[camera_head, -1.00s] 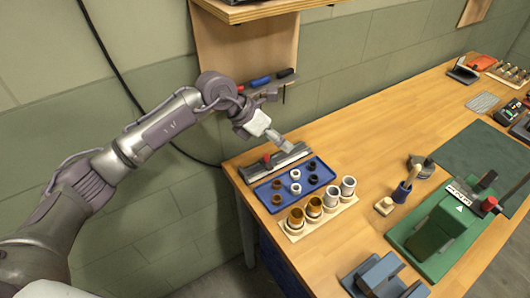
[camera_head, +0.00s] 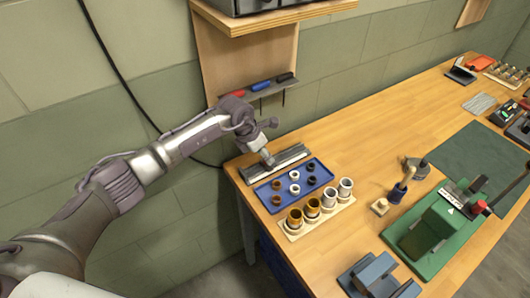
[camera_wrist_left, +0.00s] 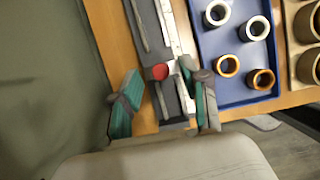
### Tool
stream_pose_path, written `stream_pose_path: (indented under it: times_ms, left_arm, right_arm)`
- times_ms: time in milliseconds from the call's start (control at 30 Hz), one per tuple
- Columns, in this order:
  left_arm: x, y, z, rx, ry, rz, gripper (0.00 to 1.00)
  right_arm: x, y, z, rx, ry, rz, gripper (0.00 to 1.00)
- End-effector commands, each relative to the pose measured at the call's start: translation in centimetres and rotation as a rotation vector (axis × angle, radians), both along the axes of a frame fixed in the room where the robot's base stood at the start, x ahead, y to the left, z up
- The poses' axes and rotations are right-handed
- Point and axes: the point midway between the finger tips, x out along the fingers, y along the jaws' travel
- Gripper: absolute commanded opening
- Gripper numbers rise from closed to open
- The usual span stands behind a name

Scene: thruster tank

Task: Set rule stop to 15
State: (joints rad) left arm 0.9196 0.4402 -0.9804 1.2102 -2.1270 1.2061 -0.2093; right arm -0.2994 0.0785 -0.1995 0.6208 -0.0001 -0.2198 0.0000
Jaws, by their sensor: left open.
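The rule (camera_head: 292,157) is a grey bar with a pale scale strip, lying along the back left edge of the workbench. It also shows in the left wrist view (camera_wrist_left: 169,28). Its stop has a round red knob (camera_wrist_left: 159,72) in the wrist view; in the head view my gripper hides it. My left gripper (camera_head: 268,161) is low over the left end of the rule. In the wrist view the open gripper (camera_wrist_left: 163,100) has its teal-padded fingers on either side of the bar, with the red knob between and slightly beyond them. I cannot read the scale numbers.
A blue tray (camera_head: 264,201) with several small rings sits close beside the rule. A wooden block (camera_head: 293,235) with several cups stands in front of it. A pen shelf (camera_head: 262,88) hangs on the wall behind.

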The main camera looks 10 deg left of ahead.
Motion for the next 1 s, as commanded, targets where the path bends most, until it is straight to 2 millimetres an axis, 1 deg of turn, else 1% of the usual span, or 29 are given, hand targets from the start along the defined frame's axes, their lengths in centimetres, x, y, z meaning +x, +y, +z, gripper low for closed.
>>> stream_pose_path:
  times_ms: [167, 433, 467, 700, 733, 1000]
  left_arm:
    - [0.26, -0.30, -1.12, 0.001, 0.001, 0.000, 0.45]
    - [0.30, -0.34, -1.25, 0.000, 0.000, -0.001, 0.45]
    - [0.30, -0.34, -1.25, 0.000, 0.000, -0.001, 0.42]
    - [0.31, -0.33, -1.22, 0.000, 0.000, 0.000, 0.02]
    - [0.31, -0.34, -1.21, 0.000, 0.000, 0.000, 0.00]
    - [0.33, -0.34, -1.19, 0.000, 0.000, 0.000, 0.00]
  right_arm:
    - [-0.01, 0.04, 0.23, 0.001, 0.000, 0.000, 0.40]
    - [-0.04, 0.04, 0.21, 0.001, 0.001, 0.000, 0.40]
    - [-0.05, 0.03, 0.21, 0.001, 0.001, 0.000, 0.40]
    - [-0.07, 0.03, 0.20, 0.001, 0.001, 0.001, 0.40]
    - [-0.07, 0.03, 0.20, 0.001, 0.001, 0.001, 0.40]
    - [-0.08, 0.02, 0.19, -0.001, 0.002, 0.001, 0.40]
